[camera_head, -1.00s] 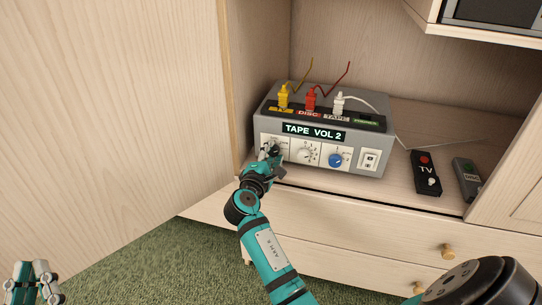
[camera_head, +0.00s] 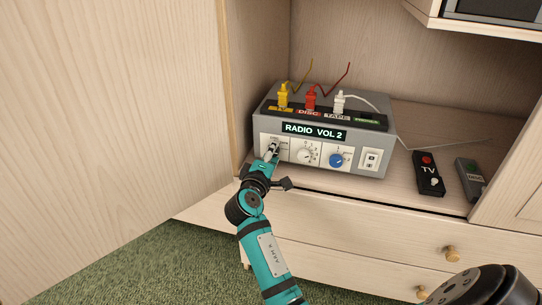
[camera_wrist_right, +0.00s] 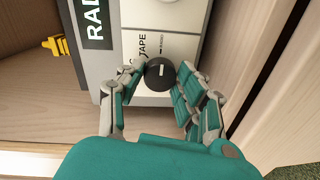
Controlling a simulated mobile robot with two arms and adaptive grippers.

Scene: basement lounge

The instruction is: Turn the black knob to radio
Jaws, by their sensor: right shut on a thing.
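The grey audio box (camera_head: 330,120) stands on the cabinet shelf. Its display (camera_head: 314,131) reads "RADIO VOL 2". The black knob (camera_wrist_right: 159,74) is on the box's left front panel, with a short light mark on its face. In the right wrist view it sits between the fingers of my right gripper (camera_wrist_right: 160,77), which is shut on it. In the head view my right gripper (camera_head: 271,154) covers most of the knob. My left gripper is not in view.
A white dial (camera_head: 307,153), a blue knob (camera_head: 336,160) and a white switch (camera_head: 371,159) are right of the black knob. Yellow, red and white plugs stand on top. Two remotes, one marked TV (camera_head: 428,173), lie at right. A cabinet side is close at left.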

